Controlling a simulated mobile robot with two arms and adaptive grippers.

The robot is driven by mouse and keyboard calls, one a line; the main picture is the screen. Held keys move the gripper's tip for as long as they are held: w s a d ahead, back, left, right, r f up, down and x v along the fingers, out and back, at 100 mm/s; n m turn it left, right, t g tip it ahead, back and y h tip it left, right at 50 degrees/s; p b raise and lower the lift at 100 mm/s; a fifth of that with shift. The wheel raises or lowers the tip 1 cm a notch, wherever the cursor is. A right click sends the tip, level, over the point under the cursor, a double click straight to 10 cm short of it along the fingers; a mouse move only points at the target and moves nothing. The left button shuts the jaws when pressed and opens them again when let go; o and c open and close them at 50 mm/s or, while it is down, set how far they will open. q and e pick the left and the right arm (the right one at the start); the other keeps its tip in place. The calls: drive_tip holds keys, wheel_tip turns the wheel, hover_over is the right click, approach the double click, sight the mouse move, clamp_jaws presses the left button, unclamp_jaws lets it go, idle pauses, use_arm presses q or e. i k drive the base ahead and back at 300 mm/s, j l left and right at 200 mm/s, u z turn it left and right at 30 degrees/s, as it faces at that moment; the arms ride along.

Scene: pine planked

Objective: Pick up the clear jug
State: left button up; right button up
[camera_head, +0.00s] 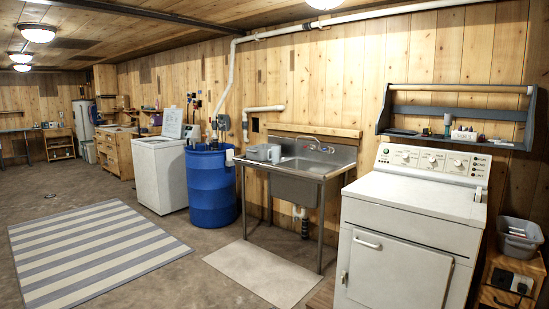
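On the left side of the metal sink unit (318,168) stands a small pale grey, see-through-looking vessel (275,155) that may be the clear jug. It is too small to tell its handle or spout. It stands right beside a grey tub (257,152), touching or nearly so. Neither of my grippers is in view, so their state and their distance from the vessel do not show.
A white dryer (408,232) stands right of the sink, a blue barrel (210,185) and white washer (160,175) left of it. A shelf (460,112) hangs above the dryer. A beige mat (262,272) and striped rug (90,255) lie on open floor.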

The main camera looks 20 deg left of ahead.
sight(276, 150)
drive_tip(key=i+j+u, duration=0.35)
drive_tip(key=i, duration=0.55)
drive_tip(key=i+u, duration=0.3)
drive_tip(key=i, duration=0.6)
drive_tip(key=i+j, duration=0.1)
drive_tip(key=i, duration=1.25)
drive_tip(key=i+j, duration=0.1)
drive_tip(key=i, duration=1.25)
drive_tip(key=l+z, duration=0.05)
drive_tip(key=l, duration=0.05)
